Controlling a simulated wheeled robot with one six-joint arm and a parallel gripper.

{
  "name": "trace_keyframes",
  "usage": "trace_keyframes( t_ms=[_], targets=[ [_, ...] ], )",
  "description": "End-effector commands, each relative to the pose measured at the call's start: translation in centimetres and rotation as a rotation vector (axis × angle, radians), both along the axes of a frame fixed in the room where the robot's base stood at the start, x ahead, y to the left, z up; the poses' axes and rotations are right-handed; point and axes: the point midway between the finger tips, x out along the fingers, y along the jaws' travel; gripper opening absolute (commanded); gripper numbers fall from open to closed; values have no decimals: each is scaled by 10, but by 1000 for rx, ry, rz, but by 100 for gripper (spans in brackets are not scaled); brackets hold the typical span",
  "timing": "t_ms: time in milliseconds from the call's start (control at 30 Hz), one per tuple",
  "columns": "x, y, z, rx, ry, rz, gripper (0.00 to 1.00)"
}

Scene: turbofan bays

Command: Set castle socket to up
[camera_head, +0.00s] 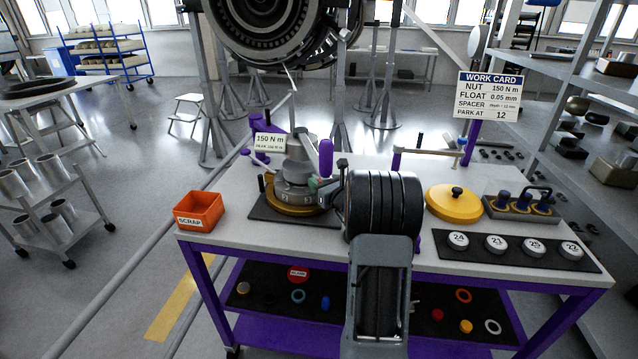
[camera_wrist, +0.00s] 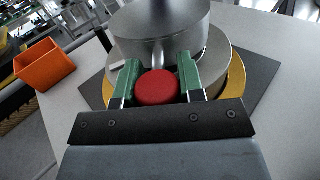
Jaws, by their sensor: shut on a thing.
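In the wrist view my gripper (camera_wrist: 157,76) has its green fingers closed on both sides of a round red knob (camera_wrist: 156,90). The knob sits against the front of a stepped grey metal cylinder (camera_wrist: 160,32), which looks like the castle socket. The cylinder stands upright on a gold ring (camera_wrist: 237,82). In the head view the same grey assembly (camera_head: 297,172) stands on a dark mat, with my gripper (camera_head: 318,185) at its right side. The knob is hidden there by my gripper and arm. The socket's lower edge and its engagement cannot be made out.
An orange scrap bin (camera_head: 201,211) stands left of the mat. A purple handle (camera_head: 326,158) rises close behind my gripper. A yellow disc (camera_head: 453,204), a rack with blue-topped pieces (camera_head: 523,205) and several numbered caps lie to the right. A torque sign (camera_head: 270,142) stands behind.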

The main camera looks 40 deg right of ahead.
Motion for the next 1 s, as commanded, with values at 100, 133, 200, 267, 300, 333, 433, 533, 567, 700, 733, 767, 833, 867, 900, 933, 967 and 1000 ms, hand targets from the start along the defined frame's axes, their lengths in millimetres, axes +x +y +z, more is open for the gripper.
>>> trace_keyframes(
  t_ms=[100, 133, 200, 267, 300, 333, 433, 533, 567, 700, 733, 767, 833, 867, 900, 933, 967, 1000],
  targets=[
    [0, 0, 16, -4, -5, 1, 0],
    [0, 0, 21, -5, -6, 1, 0],
    [0, 0, 33, -5, -6, 1, 0],
    [0, 0, 40, -5, -7, 1, 0],
    [0, 0, 40, -3, -7, 1, 0],
    [0, 0, 40, -3, -7, 1, 0],
    [1, 0, 40, -4, -9, 1, 0],
    [1, 0, 41, -5, -10, 1, 36],
    [1, 0, 41, -5, -10, 1, 39],
    [1, 0, 39, -4, -7, 1, 53],
    [1, 0, 39, -4, -6, 1, 56],
    [1, 0, 38, -3, -6, 1, 58],
    [1, 0, 38, -3, -5, 1, 61],
    [1, 0, 38, -3, -4, 1, 61],
    [0, 0, 37, -2, -4, 1, 61],
    [0, 0, 37, -2, -3, 1, 61],
    [0, 0, 37, -2, -3, 1, 61],
    [0, 0, 37, -2, -2, 1, 61]
  ],
)
